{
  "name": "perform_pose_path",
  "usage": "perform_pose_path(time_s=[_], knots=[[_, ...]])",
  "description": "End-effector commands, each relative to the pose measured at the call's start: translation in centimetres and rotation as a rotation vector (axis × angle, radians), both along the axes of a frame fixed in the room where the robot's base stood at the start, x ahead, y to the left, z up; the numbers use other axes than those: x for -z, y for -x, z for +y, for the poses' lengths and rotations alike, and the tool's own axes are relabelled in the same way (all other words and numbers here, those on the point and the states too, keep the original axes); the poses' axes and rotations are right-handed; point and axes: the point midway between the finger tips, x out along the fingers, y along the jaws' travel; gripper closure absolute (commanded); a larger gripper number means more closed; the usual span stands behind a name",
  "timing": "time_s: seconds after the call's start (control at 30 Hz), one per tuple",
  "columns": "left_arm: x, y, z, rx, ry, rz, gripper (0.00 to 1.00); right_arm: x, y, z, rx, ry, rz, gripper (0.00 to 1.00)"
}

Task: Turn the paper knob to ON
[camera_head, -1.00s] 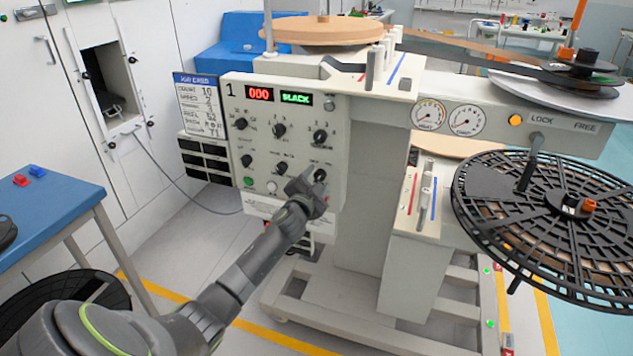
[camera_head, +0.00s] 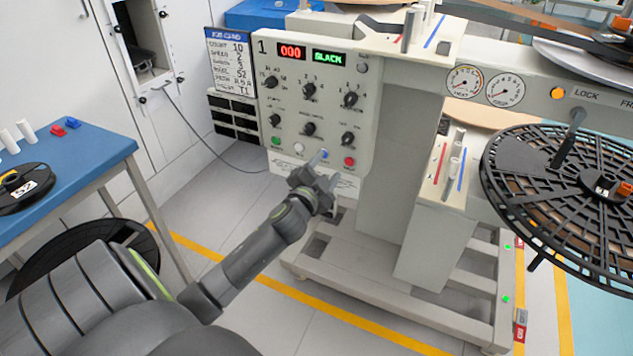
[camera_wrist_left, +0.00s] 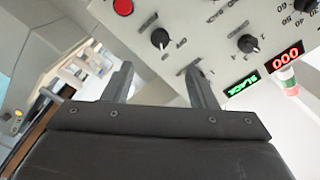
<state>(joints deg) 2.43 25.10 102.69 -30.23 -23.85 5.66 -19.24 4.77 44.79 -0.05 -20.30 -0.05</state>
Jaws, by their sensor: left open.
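The control panel (camera_head: 318,115) of station 1 carries several black knobs. The right knob of the lower row (camera_head: 347,138), just above a red button (camera_head: 349,161), appears to be the paper knob. Its label is too small to read in the head view. It also shows in the left wrist view (camera_wrist_left: 160,38), beside letters that look like OFF; its exact setting is not clear. My left gripper (camera_head: 327,170) is open and empty at the panel's lower edge, below the knob and apart from it. Its two fingers show in the wrist view (camera_wrist_left: 160,70). My right gripper is not in view.
Green, white and blue buttons (camera_head: 325,154) line the panel's bottom beside the red one, close to my left fingers. A large black reel (camera_head: 570,175) stands at the right. A blue table (camera_head: 70,160) is at the left.

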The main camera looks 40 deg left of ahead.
Motion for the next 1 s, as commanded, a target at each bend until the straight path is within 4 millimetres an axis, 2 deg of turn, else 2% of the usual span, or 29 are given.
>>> perform_pose_path(time_s=[0.1, 0.33, 1.0], knots=[[0.1, 2.2, -0.5, 0.001, 0.001, 0.0, 0.48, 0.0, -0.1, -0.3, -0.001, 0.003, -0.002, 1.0], [0.1, 4.6, -1.1, 0.001, 0.001, 0.0, 0.48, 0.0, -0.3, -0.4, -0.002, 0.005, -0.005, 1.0], [0.1, 5.0, -1.2, 0.0, 0.001, 0.001, 0.48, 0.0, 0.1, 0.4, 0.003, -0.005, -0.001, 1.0]])
